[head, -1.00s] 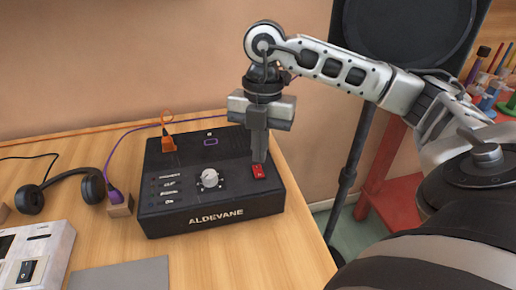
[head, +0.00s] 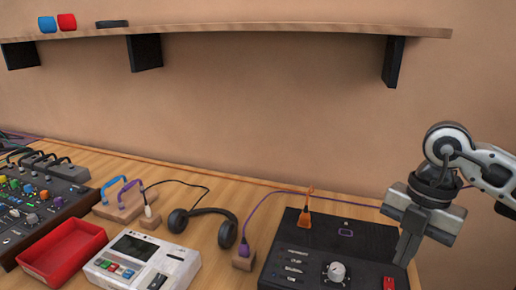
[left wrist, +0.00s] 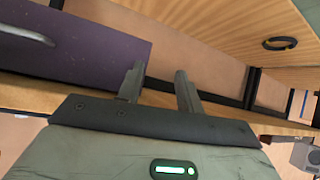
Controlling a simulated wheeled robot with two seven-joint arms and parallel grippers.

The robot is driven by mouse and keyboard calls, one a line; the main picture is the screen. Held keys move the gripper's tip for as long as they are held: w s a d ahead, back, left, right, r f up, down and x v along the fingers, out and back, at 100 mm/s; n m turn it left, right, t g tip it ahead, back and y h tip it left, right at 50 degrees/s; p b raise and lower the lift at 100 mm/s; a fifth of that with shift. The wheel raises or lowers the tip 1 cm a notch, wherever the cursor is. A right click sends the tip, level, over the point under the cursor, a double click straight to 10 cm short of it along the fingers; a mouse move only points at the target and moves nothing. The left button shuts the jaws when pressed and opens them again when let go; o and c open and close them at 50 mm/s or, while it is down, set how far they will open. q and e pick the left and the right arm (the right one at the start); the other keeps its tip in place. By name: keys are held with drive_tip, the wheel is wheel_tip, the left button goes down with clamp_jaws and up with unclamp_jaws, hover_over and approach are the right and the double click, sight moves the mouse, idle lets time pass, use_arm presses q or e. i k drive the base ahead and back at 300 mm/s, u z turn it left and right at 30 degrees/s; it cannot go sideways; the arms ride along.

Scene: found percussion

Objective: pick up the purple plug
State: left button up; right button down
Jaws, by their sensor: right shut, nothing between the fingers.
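The purple plug (head: 245,247) stands upright in a small wooden block (head: 242,263) on the table, between the headphones and the black box. Its purple cable runs up and right behind the box. My right gripper (head: 402,262) is shut and empty, over the right end of the black box near the red switch, well to the right of the plug. My left gripper (left wrist: 157,76) shows only in the left wrist view; its two fingers are apart with nothing between them, and the plug is not in that view.
Headphones (head: 203,225) lie left of the plug. The black box (head: 310,262) with an orange plug (head: 305,221) is to its right. A white device (head: 142,265) and red tray (head: 62,254) are at front left. A shelf (head: 250,28) hangs above. A purple panel (left wrist: 75,55) is near my left gripper.

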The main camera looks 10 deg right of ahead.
sight(243, 248)
drive_tip(key=k, duration=1)
